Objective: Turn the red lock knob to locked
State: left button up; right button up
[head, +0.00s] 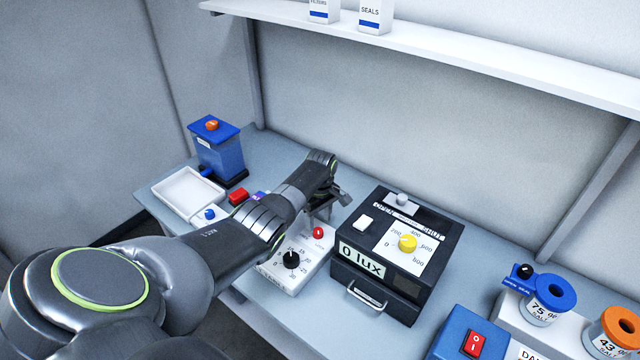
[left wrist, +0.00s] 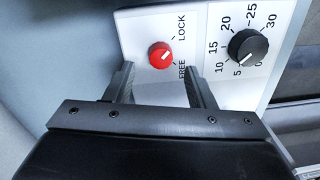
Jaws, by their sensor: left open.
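The red lock knob (head: 318,232) sits on a white panel box (head: 283,275) on the bench. In the left wrist view the red knob (left wrist: 160,56) lies between the words LOCK and FREE, printed to its right. A short white mark on its face slants towards the upper right; which end is the pointer is unclear. My left gripper (head: 322,208) is above the knob in the head view. In the left wrist view my left gripper (left wrist: 160,72) is open and empty, a fingertip on either side of the knob; contact is not visible. My right gripper is out of view.
A black numbered dial (head: 291,260) is on the same panel, close to the red knob. A black lux box (head: 395,255) with a yellow knob stands to the right. A white tray (head: 168,188) and blue container (head: 222,155) are left. A shelf (head: 480,62) runs above.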

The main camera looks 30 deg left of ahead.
aim_at(320, 229)
pick_arm(q)
notch_tip(320, 229, up, 14)
jog(key=b, duration=0.2)
jog(key=shift+w+f, duration=0.25)
dwell(0.4)
